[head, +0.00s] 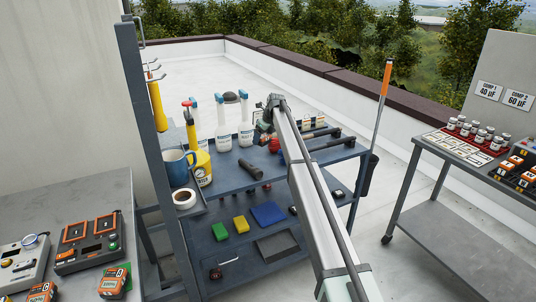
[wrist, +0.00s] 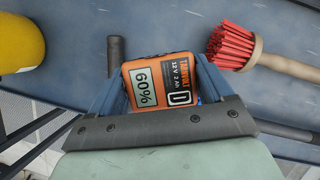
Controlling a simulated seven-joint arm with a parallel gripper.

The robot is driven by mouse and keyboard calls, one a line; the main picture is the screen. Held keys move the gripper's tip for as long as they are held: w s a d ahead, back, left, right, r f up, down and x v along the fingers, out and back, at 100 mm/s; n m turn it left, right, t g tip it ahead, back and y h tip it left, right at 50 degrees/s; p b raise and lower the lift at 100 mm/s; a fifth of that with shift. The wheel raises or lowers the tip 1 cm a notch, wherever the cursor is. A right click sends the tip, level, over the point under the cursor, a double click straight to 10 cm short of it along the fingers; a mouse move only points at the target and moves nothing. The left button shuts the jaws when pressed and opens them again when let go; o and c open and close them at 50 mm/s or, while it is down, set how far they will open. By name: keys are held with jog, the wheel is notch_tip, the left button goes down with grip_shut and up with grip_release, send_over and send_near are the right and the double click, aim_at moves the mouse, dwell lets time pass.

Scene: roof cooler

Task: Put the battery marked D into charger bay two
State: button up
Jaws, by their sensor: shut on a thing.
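The battery marked D (wrist: 158,82) is orange and black, with a label reading 12 V 2 Ah and a display reading 60%. My gripper (wrist: 163,72) is shut on it, with one finger on each side. In the head view my gripper (head: 266,122) is over the blue cart, and the battery is hard to make out there. On the left bench is a dark device (head: 88,251) with two orange-framed square bays side by side, which looks like the charger. Both bays look empty; their numbers are too small to read.
Orange batteries, one marked A (head: 115,282), lie at the left bench's front. The blue cart (head: 232,180) carries spray bottles (head: 245,125), a mug (head: 178,165), a yellow sprayer (head: 201,165) and a red-bristled brush (wrist: 232,45).

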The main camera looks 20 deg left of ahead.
aim_at(268, 140)
jog(key=shift+w+a, duration=0.2)
jog(key=shift+w, duration=0.1)
jog(key=shift+f, duration=4.9)
jog(key=shift+f, duration=0.15)
jog(key=o, duration=1.2)
jog(key=v, duration=1.1)
jog(key=shift+d+r, duration=0.1)
jog(key=shift+r, duration=0.3)
jog(key=shift+d+r, duration=0.1)
jog(key=shift+r, duration=0.15)
jog(key=shift+c, duration=0.9)
